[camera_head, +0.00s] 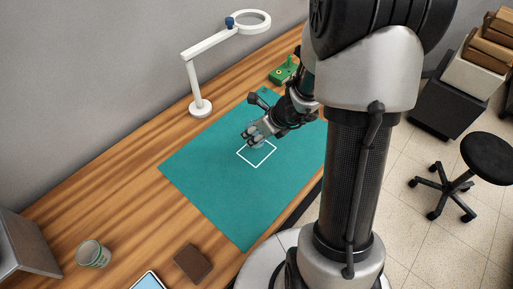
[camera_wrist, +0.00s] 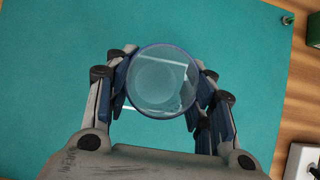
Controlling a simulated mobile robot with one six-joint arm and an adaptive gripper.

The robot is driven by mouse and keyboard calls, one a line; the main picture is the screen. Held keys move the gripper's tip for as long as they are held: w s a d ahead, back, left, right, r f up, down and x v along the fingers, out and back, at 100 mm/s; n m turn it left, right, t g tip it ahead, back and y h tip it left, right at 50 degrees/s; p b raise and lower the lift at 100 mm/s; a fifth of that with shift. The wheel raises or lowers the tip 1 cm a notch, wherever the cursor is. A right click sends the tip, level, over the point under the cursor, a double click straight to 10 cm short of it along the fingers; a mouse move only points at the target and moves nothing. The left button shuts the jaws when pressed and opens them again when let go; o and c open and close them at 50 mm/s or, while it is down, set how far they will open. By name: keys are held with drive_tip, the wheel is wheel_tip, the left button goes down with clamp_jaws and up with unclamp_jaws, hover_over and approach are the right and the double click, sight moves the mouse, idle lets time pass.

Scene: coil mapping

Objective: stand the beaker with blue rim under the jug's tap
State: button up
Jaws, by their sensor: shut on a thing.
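My gripper (camera_head: 257,136) is over the teal mat, by the white square outline. In the wrist view my gripper (camera_wrist: 162,88) is shut on the clear beaker with blue rim (camera_wrist: 160,78), its fingers on both sides. I look down into the beaker's round mouth, and the white outline shows through it. I cannot tell whether its base touches the mat. In the head view the beaker is hard to make out among the fingers. I cannot make out the jug or its tap in either view.
The teal mat (camera_head: 215,178) lies on a wooden bench. A white magnifier lamp (camera_head: 200,106) stands behind it. A green device (camera_head: 284,71) sits at the far end.

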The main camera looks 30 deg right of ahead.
drive_tip(key=shift+f+b, duration=1.45)
drive_tip(key=shift+f, duration=0.95)
drive_tip(key=shift+f, duration=0.1)
drive_tip(key=shift+f, duration=0.15)
drive_tip(key=o, duration=1)
